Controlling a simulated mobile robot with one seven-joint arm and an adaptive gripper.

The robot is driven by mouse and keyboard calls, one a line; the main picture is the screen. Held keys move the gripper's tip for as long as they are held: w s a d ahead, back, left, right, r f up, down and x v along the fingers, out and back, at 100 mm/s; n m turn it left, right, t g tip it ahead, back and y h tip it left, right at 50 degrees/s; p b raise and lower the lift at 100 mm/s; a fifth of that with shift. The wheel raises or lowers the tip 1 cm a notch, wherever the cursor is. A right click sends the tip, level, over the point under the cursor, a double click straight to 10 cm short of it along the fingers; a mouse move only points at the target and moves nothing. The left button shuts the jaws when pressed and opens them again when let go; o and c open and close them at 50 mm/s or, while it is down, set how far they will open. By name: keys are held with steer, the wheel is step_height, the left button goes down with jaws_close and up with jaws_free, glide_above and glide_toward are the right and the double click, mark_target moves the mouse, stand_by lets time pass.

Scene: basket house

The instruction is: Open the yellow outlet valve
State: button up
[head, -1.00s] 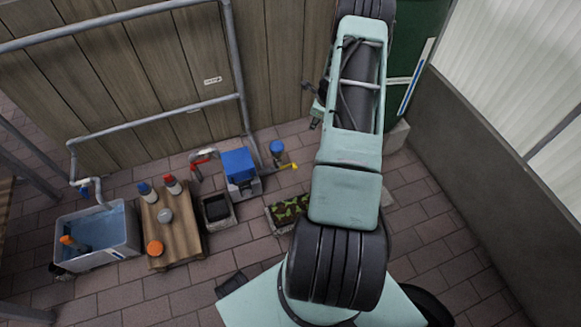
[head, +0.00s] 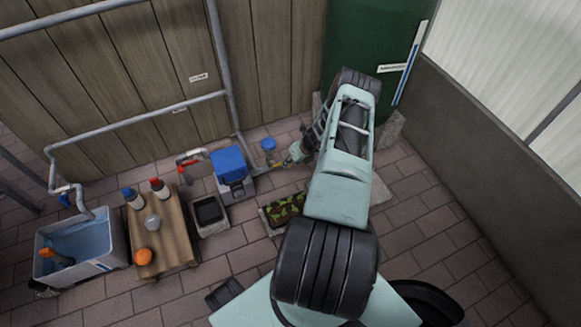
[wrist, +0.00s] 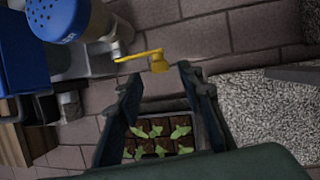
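The yellow outlet valve (wrist: 140,57) shows in the wrist view as a short lever with a bent end, on a grey pipe fitting beside the blue-topped unit. In the head view the yellow valve (head: 287,162) is small and partly behind my gripper (head: 299,151). In the wrist view my gripper (wrist: 160,80) is open, with its two dark fingers apart and nothing between them. The lever's bent end lies just beyond the fingertips, near the left one. I cannot tell whether they touch.
A blue perforated cap (wrist: 62,18) is close on the left. A seedling tray (wrist: 158,135) lies below the fingers. A blue pump box (head: 229,164), a red-handled tap (head: 185,164), a wooden stand (head: 160,235) and a water tub (head: 85,250) are left. The green tank (head: 375,40) stands behind.

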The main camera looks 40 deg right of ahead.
steer(key=x, duration=0.2)
steer(key=shift+w+f+b, duration=0.15)
steer(key=shift+f+b, duration=0.15)
steer(key=shift+b, duration=0.1)
steer(key=shift+c, duration=0.7)
jaws_close()
